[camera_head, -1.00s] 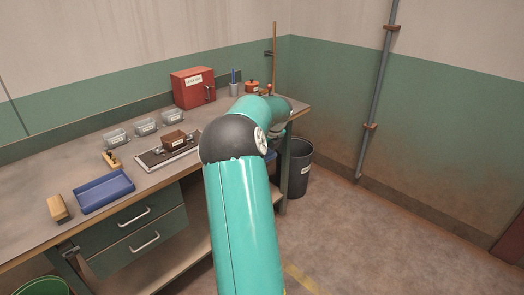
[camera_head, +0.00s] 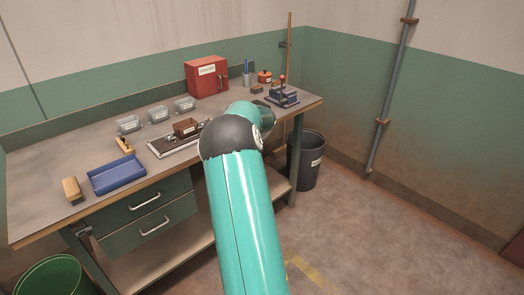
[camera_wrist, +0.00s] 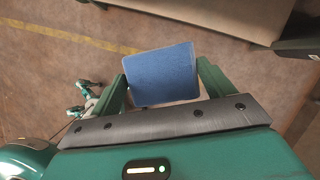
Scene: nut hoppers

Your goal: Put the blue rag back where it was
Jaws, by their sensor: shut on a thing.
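The blue rag (camera_wrist: 165,76) is between the two green fingers of my gripper (camera_wrist: 162,80) in the wrist view. The fingers are shut on it, one at each side, and it looks like a flat, slightly tilted blue square. Brown floor shows behind it, so it is held clear of the ground. In the head view my arm hides my gripper and the rag.
The workbench (camera_head: 50,215) holds a blue tray (camera_head: 117,175), clear bins (camera_head: 158,114), a brown block on a plate (camera_head: 187,127), a red box (camera_head: 206,77) and a lever device (camera_head: 283,96). A black bin (camera_head: 307,160) and a green bucket (camera_head: 52,278) stand on the floor.

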